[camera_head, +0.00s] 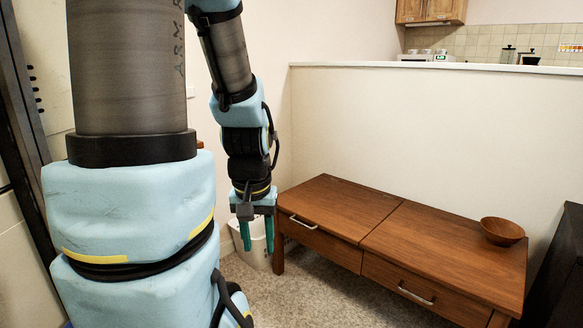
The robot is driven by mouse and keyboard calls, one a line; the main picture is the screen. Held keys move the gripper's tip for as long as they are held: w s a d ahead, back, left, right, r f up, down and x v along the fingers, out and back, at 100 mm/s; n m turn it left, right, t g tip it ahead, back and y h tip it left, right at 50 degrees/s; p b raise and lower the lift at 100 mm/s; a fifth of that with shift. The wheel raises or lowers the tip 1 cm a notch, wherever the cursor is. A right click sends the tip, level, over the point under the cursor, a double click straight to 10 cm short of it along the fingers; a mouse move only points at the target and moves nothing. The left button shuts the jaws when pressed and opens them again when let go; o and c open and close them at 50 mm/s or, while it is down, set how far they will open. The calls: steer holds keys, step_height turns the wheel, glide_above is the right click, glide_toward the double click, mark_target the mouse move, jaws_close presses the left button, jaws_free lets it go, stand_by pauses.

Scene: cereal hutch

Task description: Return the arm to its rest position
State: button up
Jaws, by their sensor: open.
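My gripper (257,234) hangs pointing down at the end of my arm, left of the wooden hutch (340,207). Its two green fingers are apart with nothing between them. It is in front of a white bin (253,251) that stands on the floor, and the fingers cover part of that bin. The large blue and grey links of my arm fill the left of the view.
A brown bowl (502,231) sits on the right end of the hutch top. The rest of the top is bare. Both drawers look shut. A white half wall (420,130) stands behind. A dark piece of furniture (561,270) is at the far right. Carpet lies in front.

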step_height(320, 180, up, 22)
steer(key=p, duration=2)
steer(key=shift+r, duration=0.2)
